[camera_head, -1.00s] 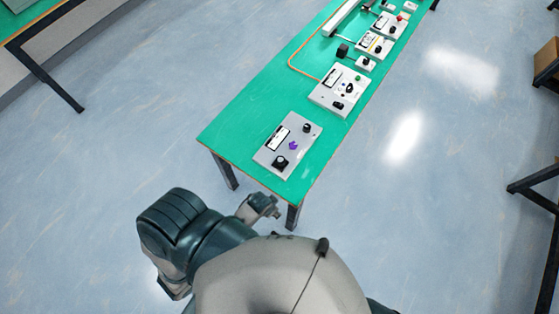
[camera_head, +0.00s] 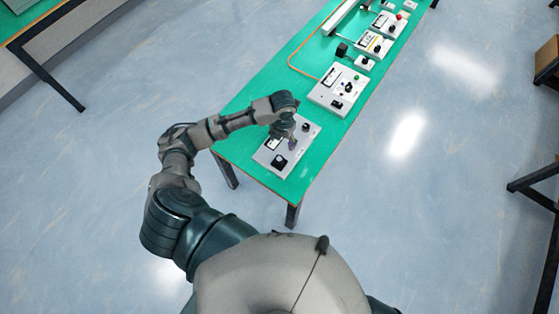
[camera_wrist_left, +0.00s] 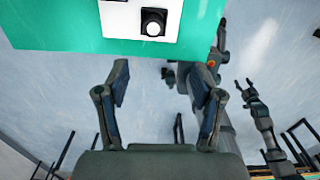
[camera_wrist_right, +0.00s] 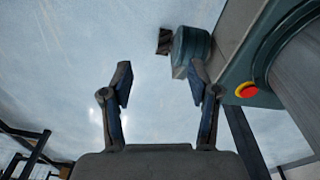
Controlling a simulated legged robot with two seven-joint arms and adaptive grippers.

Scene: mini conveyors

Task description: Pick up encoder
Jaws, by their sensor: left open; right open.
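A grey panel (camera_head: 267,158) lies on the near end of the green table. It carries a small purple part (camera_head: 292,145), mostly covered by my left gripper, and black knobs, one at its near corner (camera_head: 280,161). No label shows which part is the encoder. My left gripper (camera_head: 289,137) is above the panel at the purple part, open and apparently empty. My right gripper (camera_wrist_right: 161,75) is open and empty over the floor.
The green table (camera_head: 240,145) runs away to the upper right. More panels stand farther along it, the nearest a white one (camera_head: 340,90) with an orange cable. Another table stands at the upper left.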

